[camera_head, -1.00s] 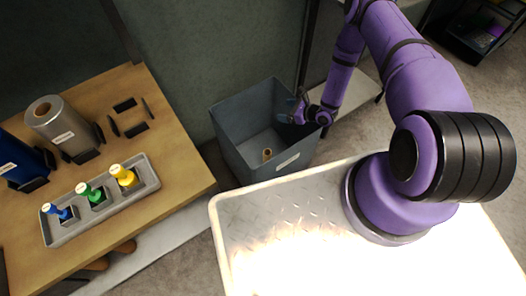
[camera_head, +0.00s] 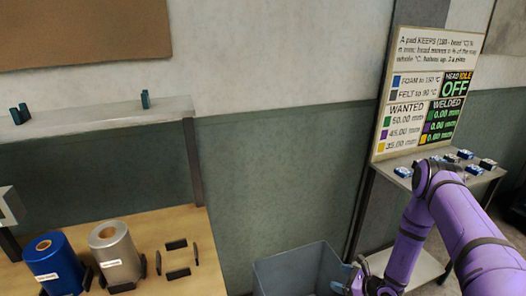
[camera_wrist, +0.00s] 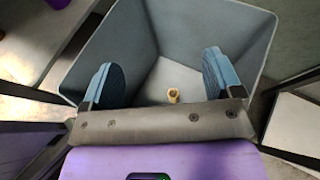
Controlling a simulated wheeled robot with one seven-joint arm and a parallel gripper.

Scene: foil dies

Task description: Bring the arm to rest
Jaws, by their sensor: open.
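My purple arm (camera_head: 480,240) reaches down at the right of the head view. My gripper (camera_wrist: 163,78) is open, its two blue pads apart with nothing between them. It hangs over the grey bin (camera_wrist: 258,38), pointing down into it. In the head view, the bin (camera_head: 295,268) is at the bottom edge, with my gripper at its right side, partly cut off. A small tan roll or core (camera_wrist: 173,95) lies on the bin floor, visible between the pads.
A wooden bench at left holds a blue roll (camera_head: 55,268), a silver roll (camera_head: 115,252) and an empty black holder (camera_head: 178,260). A shelf (camera_head: 100,125) is above. At right, a side table (camera_head: 395,168) with small blocks stands before a sign board (camera_head: 425,95).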

